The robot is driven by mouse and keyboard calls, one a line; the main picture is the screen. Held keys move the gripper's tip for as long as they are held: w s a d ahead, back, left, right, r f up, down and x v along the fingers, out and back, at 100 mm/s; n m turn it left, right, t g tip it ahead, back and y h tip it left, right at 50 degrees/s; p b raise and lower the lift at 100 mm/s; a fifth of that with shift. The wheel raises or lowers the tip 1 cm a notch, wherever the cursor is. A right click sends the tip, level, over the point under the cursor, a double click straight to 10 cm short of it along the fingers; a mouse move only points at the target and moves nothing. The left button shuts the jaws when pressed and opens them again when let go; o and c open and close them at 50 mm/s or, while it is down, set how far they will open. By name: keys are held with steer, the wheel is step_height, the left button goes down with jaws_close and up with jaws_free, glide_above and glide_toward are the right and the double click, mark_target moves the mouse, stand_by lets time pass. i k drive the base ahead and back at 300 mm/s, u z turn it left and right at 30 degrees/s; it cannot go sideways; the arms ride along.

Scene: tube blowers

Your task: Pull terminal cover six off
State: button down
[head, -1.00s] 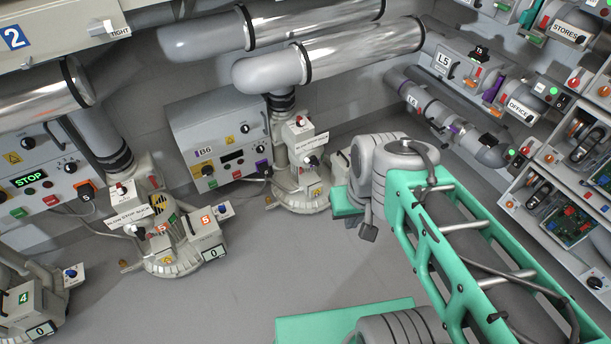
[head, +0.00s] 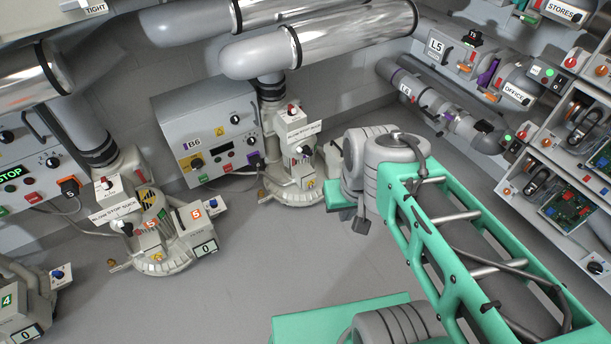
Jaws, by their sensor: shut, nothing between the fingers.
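The sixth blower (head: 292,190) stands at the back centre, below a silver pipe, beside a grey cabinet marked B6 (head: 203,108). No cover marked six can be read. The right side of this blower, where the fifth blower carries its box, is mostly behind my arm, with only a pale edge showing. My arm (head: 425,215), a teal frame with grey joints, reaches in from the lower right to just right of the sixth blower. I cannot make out my gripper; the arm's far end is hidden behind its grey joints.
The fifth blower (head: 160,258) stands left, with boxes marked 5 and 0. Part of a fourth blower (head: 18,312) shows lower left. Shelves with circuit boards (head: 566,208) and pipes line the right. Grey floor (head: 270,262) lies clear in the middle.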

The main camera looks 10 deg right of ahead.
mark_target(308, 181)
steer(key=u, duration=4.2)
steer(key=k, duration=1.8)
steer(key=z, duration=0.8)
